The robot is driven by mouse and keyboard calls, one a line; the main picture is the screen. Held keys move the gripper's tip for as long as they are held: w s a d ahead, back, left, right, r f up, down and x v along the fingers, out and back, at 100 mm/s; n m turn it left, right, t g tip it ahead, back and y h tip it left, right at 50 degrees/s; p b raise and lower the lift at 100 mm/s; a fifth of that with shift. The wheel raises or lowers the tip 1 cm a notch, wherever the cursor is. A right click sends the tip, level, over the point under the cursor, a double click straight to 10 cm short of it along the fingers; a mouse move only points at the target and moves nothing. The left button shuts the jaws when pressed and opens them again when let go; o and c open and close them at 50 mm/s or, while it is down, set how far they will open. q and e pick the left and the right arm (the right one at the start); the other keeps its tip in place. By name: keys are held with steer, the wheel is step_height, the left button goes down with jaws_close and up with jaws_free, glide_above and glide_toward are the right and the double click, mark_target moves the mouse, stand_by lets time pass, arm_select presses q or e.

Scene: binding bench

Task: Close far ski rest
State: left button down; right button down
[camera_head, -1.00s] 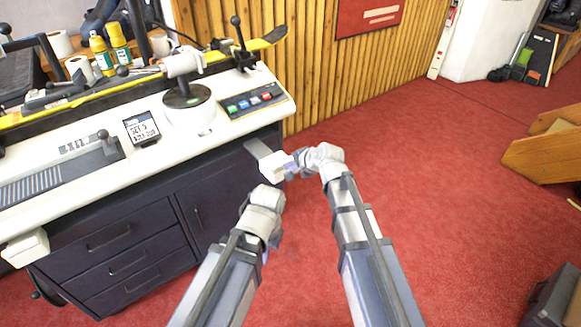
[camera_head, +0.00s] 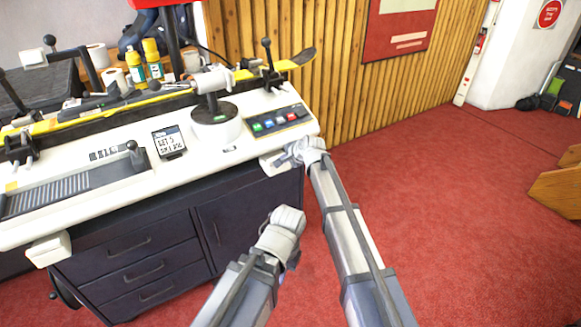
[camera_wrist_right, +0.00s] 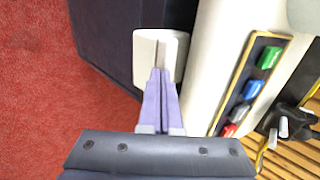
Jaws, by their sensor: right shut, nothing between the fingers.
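The far ski rest (camera_head: 270,167) is a white block at the right end of the bench front. It sits close against the bench edge in the head view. In the wrist view it is a white pad (camera_wrist_right: 146,50) with a dark slot, beside the dark cabinet. My right gripper (camera_head: 281,161) is shut and empty, its fingertips (camera_wrist_right: 160,72) at the pad and seemingly touching it. The head view partly hides this contact behind the hand. My left gripper (camera_head: 292,262) hangs low in front of the cabinet, its fingers mostly hidden by its wrist.
The white bench (camera_head: 110,195) carries a yellow ski (camera_head: 300,58) in clamps, a button panel (camera_head: 275,120) and a small display (camera_head: 169,142). Another white rest block (camera_head: 48,249) juts out at the left front. The red floor (camera_head: 430,210) on the right is clear.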

steer(key=shift+w+a+r, duration=0.1)
steer(key=shift+w+a, duration=0.1)
steer(key=shift+w, duration=0.1)
stand_by(0.4)
steer(key=s+d+f+p+v, duration=0.1)
steer(key=f+p+v, duration=0.1)
steer(key=p+v, duration=0.5)
steer(key=v, duration=0.6)
steer(key=shift+s, duration=0.4)
steer(key=shift+d, duration=0.1)
